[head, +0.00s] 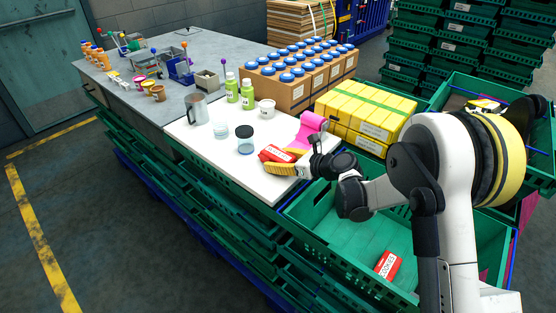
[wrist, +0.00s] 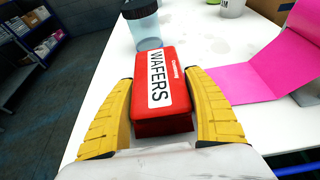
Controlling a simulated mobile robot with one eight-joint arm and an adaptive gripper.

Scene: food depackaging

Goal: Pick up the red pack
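The red pack (wrist: 166,90), a box with a white label reading WAFERS, lies between the two yellow fingers of my gripper (wrist: 160,75) in the wrist view. In the head view the red pack (head: 275,153) shows at the front edge of the white worktop (head: 227,165), partly hidden by my gripper (head: 284,166). I cannot tell whether it is clear of the worktop. A second red pack (head: 388,264), with a white label, lies in the green crate (head: 345,262) below.
A clear jar with a dark lid (head: 244,139) stands just beyond the pack. A pink sheet (head: 310,127) lies to the right. Green bottles (head: 247,94), a metal jug (head: 196,110), blue-capped boxes (head: 290,90) and yellow boxes (head: 362,110) stand behind. The worktop's front left is clear.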

